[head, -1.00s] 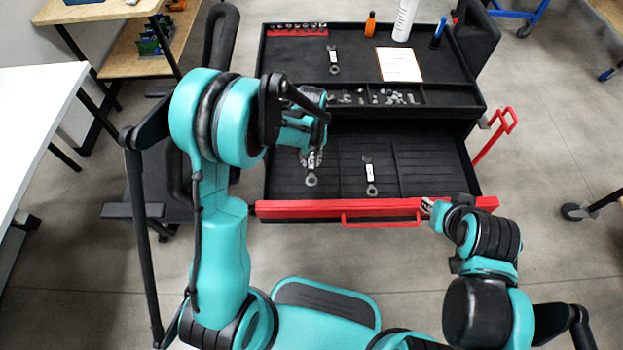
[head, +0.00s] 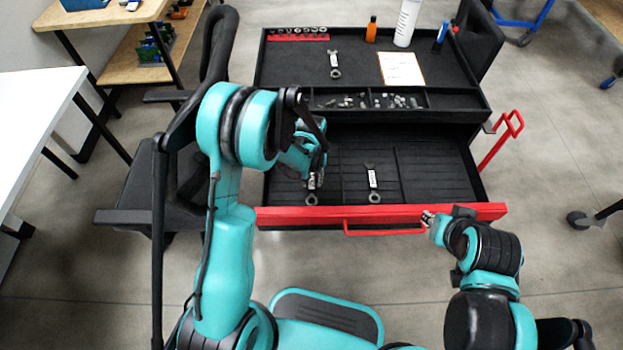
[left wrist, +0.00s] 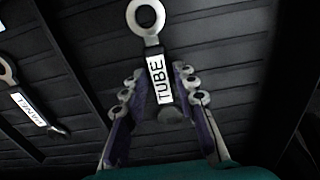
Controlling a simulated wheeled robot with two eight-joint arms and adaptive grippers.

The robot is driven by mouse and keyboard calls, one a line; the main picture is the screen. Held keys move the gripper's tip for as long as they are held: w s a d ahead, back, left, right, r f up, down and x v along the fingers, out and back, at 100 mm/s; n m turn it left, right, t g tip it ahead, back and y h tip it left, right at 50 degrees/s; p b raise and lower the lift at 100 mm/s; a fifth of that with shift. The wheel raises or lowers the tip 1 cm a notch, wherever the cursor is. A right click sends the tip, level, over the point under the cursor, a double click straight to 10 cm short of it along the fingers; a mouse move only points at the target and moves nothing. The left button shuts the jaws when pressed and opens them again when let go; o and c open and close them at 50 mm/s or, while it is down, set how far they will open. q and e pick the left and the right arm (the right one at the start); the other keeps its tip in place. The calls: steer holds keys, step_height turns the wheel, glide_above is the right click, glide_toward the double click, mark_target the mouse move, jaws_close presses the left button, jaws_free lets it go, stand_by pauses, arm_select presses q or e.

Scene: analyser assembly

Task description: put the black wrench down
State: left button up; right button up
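A wrench with a grey ring end, a dark handle and a white label reading TUBE (left wrist: 160,80) is between the fingers of my left gripper (left wrist: 159,72). In the head view its ring (head: 311,199) is just behind the red front of the open drawer (head: 425,165). The wrench appears to lie on the drawer floor, though exact contact is hard to tell. In the left wrist view the fingers stand on both sides of the label with narrow gaps, so the gripper looks open. My right gripper (head: 428,218) is by the drawer front; its finger opening is unclear.
A second wrench, labelled PANEL (left wrist: 28,109), lies in the drawer; it also shows in the head view (head: 373,182). A third wrench (head: 335,64) lies on the cart top near a paper sheet (head: 401,69) and bottles. The drawer's right part is clear.

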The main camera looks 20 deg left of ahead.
arm_select(q)
steer(key=shift+o, duration=0.3)
step_height(320, 180, up, 12)
steer(key=p, duration=0.5)
step_height(320, 180, up, 11)
steer(key=m+t, duration=0.1)
steer(key=t, duration=0.2)
glide_above(311, 182)
steer(key=s+a, duration=0.1)
steer(key=s, duration=0.5)
steer(key=s+a+r+m+t, duration=0.1)
steer(key=s+r+t, duration=0.3)
steer(key=s, duration=0.7)
steer(key=shift+a+r+m, duration=0.3)
steer(key=shift+r+m, duration=0.3)
steer(key=shift+r, duration=0.2)
